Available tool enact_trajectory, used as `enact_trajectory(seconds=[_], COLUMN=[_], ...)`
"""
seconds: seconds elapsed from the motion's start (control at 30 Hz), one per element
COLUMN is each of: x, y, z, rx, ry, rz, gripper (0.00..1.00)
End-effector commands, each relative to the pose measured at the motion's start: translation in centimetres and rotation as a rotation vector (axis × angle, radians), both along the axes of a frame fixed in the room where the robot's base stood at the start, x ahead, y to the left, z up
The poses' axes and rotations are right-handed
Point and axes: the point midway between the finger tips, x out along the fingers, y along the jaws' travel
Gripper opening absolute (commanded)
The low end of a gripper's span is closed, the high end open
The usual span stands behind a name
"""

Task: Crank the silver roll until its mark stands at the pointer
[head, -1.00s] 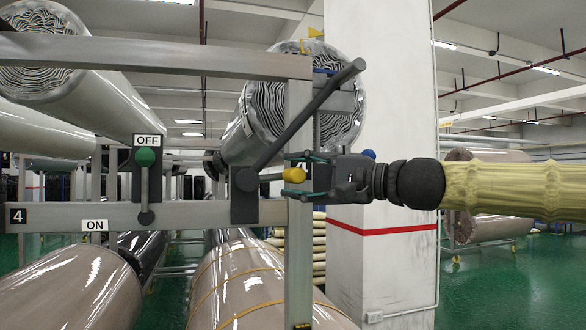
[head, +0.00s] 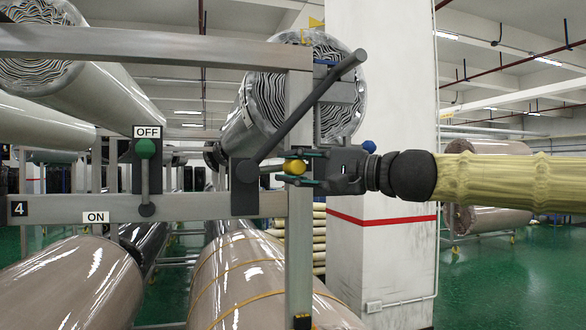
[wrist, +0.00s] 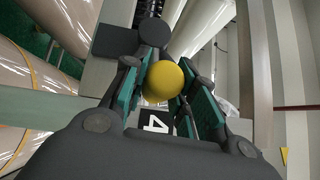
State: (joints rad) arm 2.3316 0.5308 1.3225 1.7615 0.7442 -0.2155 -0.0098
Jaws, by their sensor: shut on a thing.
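The silver roll (head: 240,122), with black-and-white wavy layers on its end, lies high at the centre in the head view. A yellow pointer-like tip (head: 316,22) shows above it. A small orange spot shows on its upper rim; I cannot tell if it is the mark. A yellow ball knob (head: 295,167) sits on a short rod from a dark hub (head: 245,173). My gripper (head: 300,167) is shut on this knob, coming from the right. The wrist view shows the yellow knob (wrist: 164,81) between both green-padded fingers (wrist: 166,92).
A long dark bar (head: 305,112) slants above my gripper. A green-knobbed lever (head: 145,149) stands up at OFF, with ON below. A grey post (head: 299,240) and rail (head: 180,213) are close.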

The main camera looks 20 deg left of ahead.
Motion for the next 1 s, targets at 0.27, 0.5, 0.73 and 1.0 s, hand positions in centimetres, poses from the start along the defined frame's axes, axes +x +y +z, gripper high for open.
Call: enact_trajectory(seconds=[0.27, 0.5, 0.73, 1.0], x=[-0.01, 0.02, 0.01, 0.01], y=[0.05, 0.01, -0.01, -0.01], z=[-0.87, -1.18, -0.91, -0.9], rx=[0.028, 0.067, 0.077, 0.077], ry=[0.02, 0.045, 0.054, 0.053], rz=[0.0, 0.001, 0.001, 0.001], gripper=[0.0, 0.0, 0.0, 0.4])
